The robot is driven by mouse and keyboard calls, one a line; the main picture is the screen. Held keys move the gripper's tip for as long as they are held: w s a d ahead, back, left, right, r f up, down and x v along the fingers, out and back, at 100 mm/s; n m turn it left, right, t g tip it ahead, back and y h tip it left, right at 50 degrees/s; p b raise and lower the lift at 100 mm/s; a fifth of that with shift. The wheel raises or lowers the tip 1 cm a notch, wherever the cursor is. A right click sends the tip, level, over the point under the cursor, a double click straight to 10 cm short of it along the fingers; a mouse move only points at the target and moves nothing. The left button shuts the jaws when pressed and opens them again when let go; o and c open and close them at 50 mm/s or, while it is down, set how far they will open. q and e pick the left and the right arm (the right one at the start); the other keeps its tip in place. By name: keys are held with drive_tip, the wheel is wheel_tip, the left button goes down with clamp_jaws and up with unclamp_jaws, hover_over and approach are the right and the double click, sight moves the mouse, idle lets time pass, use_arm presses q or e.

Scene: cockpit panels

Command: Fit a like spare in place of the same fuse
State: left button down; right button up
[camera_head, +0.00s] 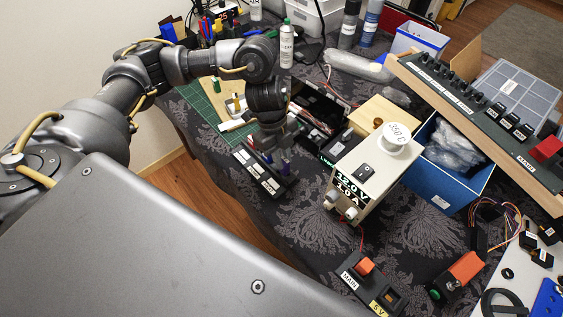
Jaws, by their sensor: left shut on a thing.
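A black fuse block (247,158) with several white labels lies on the dark patterned cloth left of centre. My left gripper (276,152) points down over the back right part of this block. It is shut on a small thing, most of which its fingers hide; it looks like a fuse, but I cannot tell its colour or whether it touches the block. Small blue-purple parts (285,167) show at the block's right end. My right gripper is not in view. I cannot make out a separate spare fuse.
A power supply (362,176) reading 12.0 V stands right of the block, with a white roll (396,139) on top. An open black case (322,104) lies close behind the gripper. Bare cloth lies between block and switch.

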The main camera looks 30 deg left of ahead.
use_arm(q)
drive_tip(key=shift+w+a+f, duration=0.1)
drive_tip(key=shift+w+f, duration=0.05)
drive_tip(key=shift+f, duration=0.8)
drive_tip(key=shift+w+a+f, duration=0.1)
drive_tip(key=shift+f, duration=0.85)
drive_tip(key=shift+f, duration=0.15)
drive_tip(key=c, duration=1.3)
unclamp_jaws()
drive_tip(key=shift+c, duration=0.2)
drive_tip(key=v, duration=1.2)
